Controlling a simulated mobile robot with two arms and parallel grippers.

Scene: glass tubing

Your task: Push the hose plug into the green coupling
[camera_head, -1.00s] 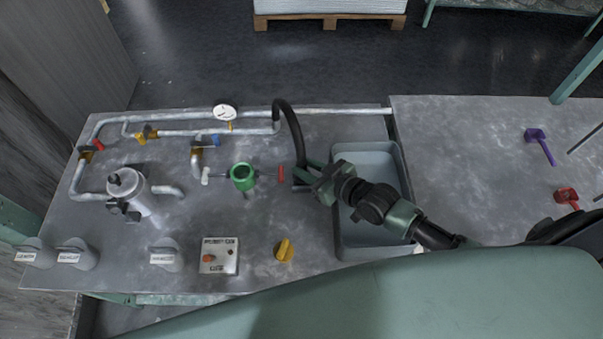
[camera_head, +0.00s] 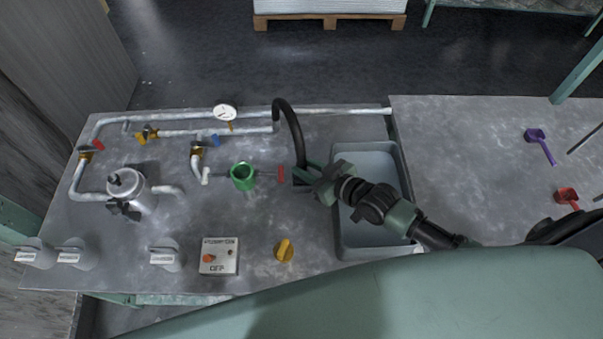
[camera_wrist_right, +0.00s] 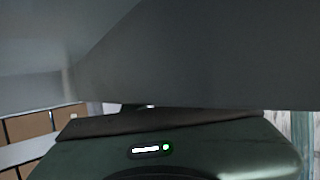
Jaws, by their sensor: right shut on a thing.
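The green coupling (camera_head: 242,177) is a short, open-topped ring on the left workbench, joined to the white pipe fitting on its left. The black hose (camera_head: 291,122) arches from the pipework down to my right gripper (camera_head: 304,176). My right gripper is shut on the hose's lower end, to the right of the red lever and apart from the coupling. The plug is mostly hidden by the fingers. The wrist view shows grey surfaces and a dark green housing, without a clear view of the plug. My left gripper is not in view.
A grey tray (camera_head: 345,243) lies under my right arm. Pipes, a gauge (camera_head: 225,113) and valves stand behind and left of the coupling.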

